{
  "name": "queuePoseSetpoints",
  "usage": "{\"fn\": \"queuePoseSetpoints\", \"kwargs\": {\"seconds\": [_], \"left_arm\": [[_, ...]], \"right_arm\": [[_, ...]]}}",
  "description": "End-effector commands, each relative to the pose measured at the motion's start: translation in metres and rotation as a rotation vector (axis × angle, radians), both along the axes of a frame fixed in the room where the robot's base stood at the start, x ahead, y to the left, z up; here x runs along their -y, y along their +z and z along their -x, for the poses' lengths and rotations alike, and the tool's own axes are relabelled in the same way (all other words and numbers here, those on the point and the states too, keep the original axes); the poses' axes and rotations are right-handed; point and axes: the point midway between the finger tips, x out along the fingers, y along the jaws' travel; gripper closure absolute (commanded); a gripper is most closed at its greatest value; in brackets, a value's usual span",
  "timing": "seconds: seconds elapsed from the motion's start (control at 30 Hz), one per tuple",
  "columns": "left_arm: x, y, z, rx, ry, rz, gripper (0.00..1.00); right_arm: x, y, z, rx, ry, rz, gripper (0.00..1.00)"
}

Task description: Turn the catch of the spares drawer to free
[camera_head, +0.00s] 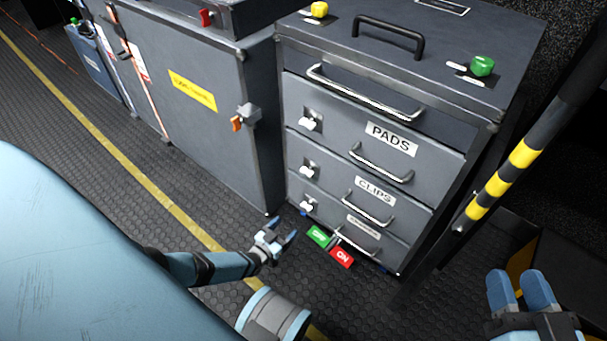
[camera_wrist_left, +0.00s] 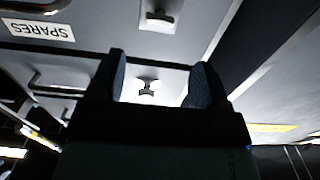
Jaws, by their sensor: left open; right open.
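The grey drawer cabinet (camera_head: 450,150) stands right of centre in the head view. My right gripper (camera_head: 520,285) is open and empty.
PADS (camera_head: 391,138) and CLIPS (camera_head: 375,190) drawers with bar handles are above. A green tag (camera_head: 318,236) and a red ON tag (camera_head: 342,257) are low before the cabinet. A striped post (camera_head: 510,172) stands right. Another grey cabinet (camera_head: 205,125) is left.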

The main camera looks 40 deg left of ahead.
Motion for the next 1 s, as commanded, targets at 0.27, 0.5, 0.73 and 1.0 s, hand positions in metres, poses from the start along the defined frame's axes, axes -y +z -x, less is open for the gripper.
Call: {"fn": "queuePoseSetpoints", "kwargs": {"seconds": [0.27, 0.5, 0.73, 1.0], "left_arm": [[0.005, -0.003, -0.061, 0.002, -0.001, 0.000, 0.30], [0.007, -0.002, -0.090, 0.000, -0.001, 0.000, 0.30], [0.008, 0.000, -0.096, -0.001, -0.001, 0.000, 0.30], [0.008, 0.000, -0.096, -0.001, -0.001, 0.000, 0.55]], "right_arm": [[0.006, -0.002, -0.010, 0.125, -0.006, 0.072, 0.57], [0.009, 0.002, -0.014, 0.201, -0.012, 0.111, 0.57], [0.010, 0.004, -0.014, 0.218, -0.010, 0.124, 0.57], [0.011, 0.005, -0.014, 0.220, -0.009, 0.125, 0.57]]}}
